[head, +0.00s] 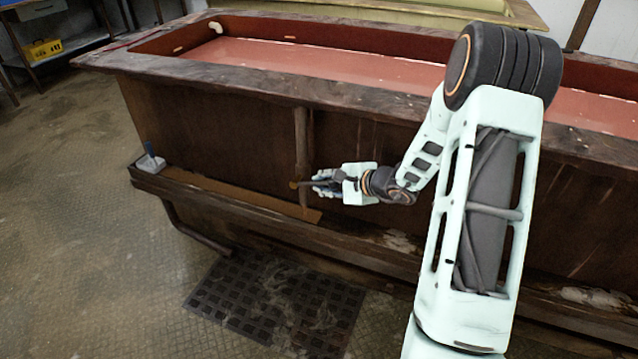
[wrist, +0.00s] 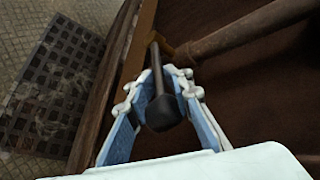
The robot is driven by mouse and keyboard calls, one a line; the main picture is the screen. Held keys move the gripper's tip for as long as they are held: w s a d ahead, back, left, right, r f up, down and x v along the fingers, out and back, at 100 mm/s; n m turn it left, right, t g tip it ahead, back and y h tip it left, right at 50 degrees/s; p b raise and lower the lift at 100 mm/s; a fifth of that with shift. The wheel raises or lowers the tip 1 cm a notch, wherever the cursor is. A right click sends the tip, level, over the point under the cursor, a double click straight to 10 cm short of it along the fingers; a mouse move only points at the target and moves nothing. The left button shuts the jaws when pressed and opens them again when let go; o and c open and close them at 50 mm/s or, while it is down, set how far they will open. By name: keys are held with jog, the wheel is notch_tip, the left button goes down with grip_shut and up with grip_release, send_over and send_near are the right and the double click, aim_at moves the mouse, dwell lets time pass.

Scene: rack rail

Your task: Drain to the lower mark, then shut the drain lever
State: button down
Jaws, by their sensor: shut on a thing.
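A long brown wooden tank (head: 230,118) holds reddish liquid (head: 330,62), its surface below the rim. Small pale marks (head: 290,38) show on the inner wall; I cannot tell which is the lower mark. A vertical pipe (head: 301,140) runs down the tank's front, and it also shows in the wrist view (wrist: 235,36). The drain lever (wrist: 161,112) has a dark shaft and black knob and extends from the pipe's fitting. My gripper (head: 322,184) is at the lever; in the wrist view its fingers (wrist: 160,88) are closed around the knob end. Outflow cannot be made out.
A dark floor grate (head: 275,300) lies below the pipe. A ledge (head: 200,190) runs along the tank's front, with a small blue-handled item (head: 150,160) at its left end. A yellow box (head: 43,50) sits on a shelf at the far left. The left floor is clear.

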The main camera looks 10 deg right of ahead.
jog(key=r+p, duration=0.1)
jog(key=g+h+p, duration=0.1)
jog(key=a+r+p, duration=0.1)
jog(key=shift+w+r+n+g+h+p, duration=0.3)
jog(key=shift+r+g+h, duration=0.05)
jog(key=shift+g+h, duration=0.05)
jog(key=h+p, duration=0.1)
jog(key=p, duration=0.2)
jog(key=a+r+g+h+p, duration=0.1)
jog(key=p, duration=0.3)
jog(key=shift+w+r+g, duration=0.25)
jog(key=shift+w+g, duration=0.05)
jog(key=shift+w, duration=0.1)
jog(key=shift+w+n+p, duration=0.1)
jog(key=shift+n+p, duration=0.2)
jog(key=shift+p, duration=0.45)
jog(key=shift+w+a+g+h+p, duration=0.15)
jog(key=shift+g+h+p, duration=0.2)
jog(key=shift+p, duration=0.25)
jog(key=c, duration=2)
grip_release()
jog(key=shift+c, duration=0.2)
jog(key=v, duration=1.2)
